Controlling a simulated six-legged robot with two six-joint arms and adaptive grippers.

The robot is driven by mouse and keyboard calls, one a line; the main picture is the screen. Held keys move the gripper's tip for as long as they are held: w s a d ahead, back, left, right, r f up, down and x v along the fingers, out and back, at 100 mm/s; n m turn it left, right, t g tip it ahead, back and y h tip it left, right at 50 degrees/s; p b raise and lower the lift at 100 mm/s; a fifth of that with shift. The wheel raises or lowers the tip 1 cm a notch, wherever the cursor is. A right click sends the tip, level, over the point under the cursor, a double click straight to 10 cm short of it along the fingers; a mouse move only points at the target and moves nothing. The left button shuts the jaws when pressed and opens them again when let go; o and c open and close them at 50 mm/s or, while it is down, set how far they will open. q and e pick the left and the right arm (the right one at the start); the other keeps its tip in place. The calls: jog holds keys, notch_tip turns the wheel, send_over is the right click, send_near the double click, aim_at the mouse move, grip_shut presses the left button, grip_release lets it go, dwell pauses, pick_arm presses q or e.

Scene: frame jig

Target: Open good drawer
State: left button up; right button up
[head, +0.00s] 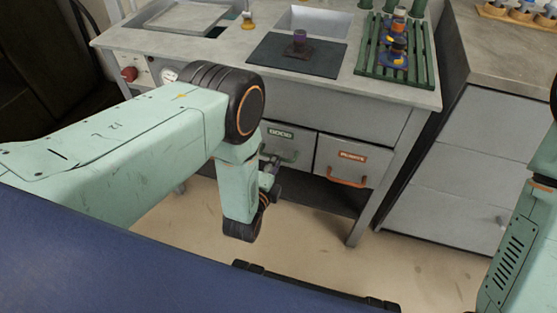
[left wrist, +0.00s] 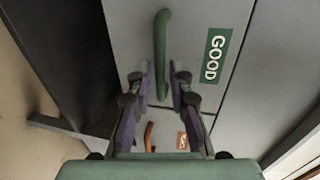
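The good drawer (head: 301,147) is the left one of two grey drawers under the workbench. It has a green "GOOD" label (head: 280,134) and a green bar handle (head: 288,157), and looks shut. In the left wrist view the label (left wrist: 214,56) and the handle (left wrist: 161,45) are close ahead. My left gripper (head: 269,176) is at the handle's left end, partly hidden by its own arm. Its fingers (left wrist: 160,75) are apart, one on each side of the handle's near end. I cannot tell whether they touch it. My right gripper is out of view.
A dark shelf (head: 318,195) lies below. The bench top carries a dark mat (head: 270,55) and a green slatted rack (head: 420,70). A grey cabinet (head: 460,170) stands to the right.

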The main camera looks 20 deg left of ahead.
pick_arm(q)
jog(key=shift+x, duration=1.2)
grip_shut()
